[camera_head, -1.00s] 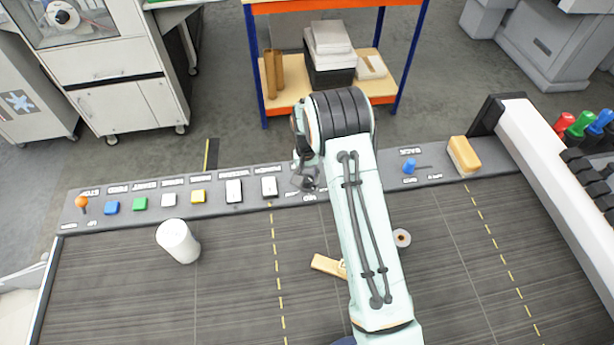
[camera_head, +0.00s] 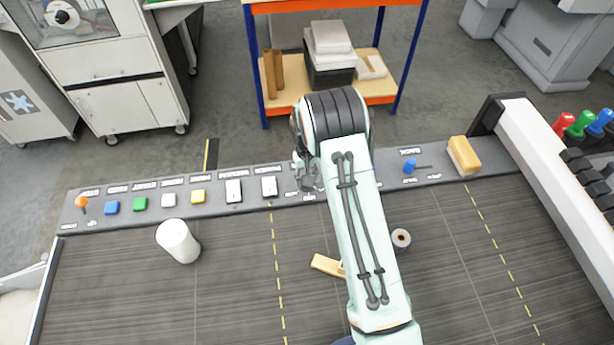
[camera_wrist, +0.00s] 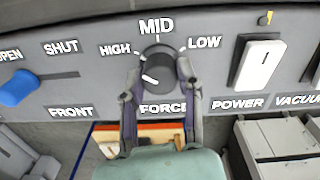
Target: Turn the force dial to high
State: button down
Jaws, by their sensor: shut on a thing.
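The dark round force dial (camera_wrist: 160,66) sits on the grey panel in the wrist view, with HIGH at its left, MID above and LOW at its right. A short white mark on the dial shows at its lower left, below the HIGH label. My gripper (camera_wrist: 160,84) is shut on the dial, one finger at each side. In the head view my gripper (camera_head: 308,180) is at the panel strip, right of the white rocker switches, and it and my arm hide the dial.
A white power switch (camera_wrist: 256,63) is right of the dial, and a blue lever (camera_wrist: 18,88) is left of it. A white cylinder (camera_head: 178,241), a wooden piece (camera_head: 327,265) and a small roll (camera_head: 401,238) are on the dark table. A sanding block (camera_head: 463,155) sits on the strip.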

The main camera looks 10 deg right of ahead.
jog(key=c, duration=0.7)
grip_release()
jog(key=shift+c, duration=0.2)
notch_tip(320, 180, up, 12)
jog(key=shift+a, duration=0.15)
jog(key=f+n, duration=0.1)
jog(key=f, duration=0.1)
jog(key=f+n, duration=0.1)
jog(key=n, duration=0.1)
jog(key=f+n, duration=0.1)
jog(key=f, duration=0.1)
jog(key=shift+w+d+f, duration=0.1)
jog(key=shift+d+f, duration=0.15)
jog(key=shift+f, duration=0.05)
jog(key=shift+n, duration=0.3)
notch_tip(320, 180, down, 7)
jog(key=shift+r, duration=0.2)
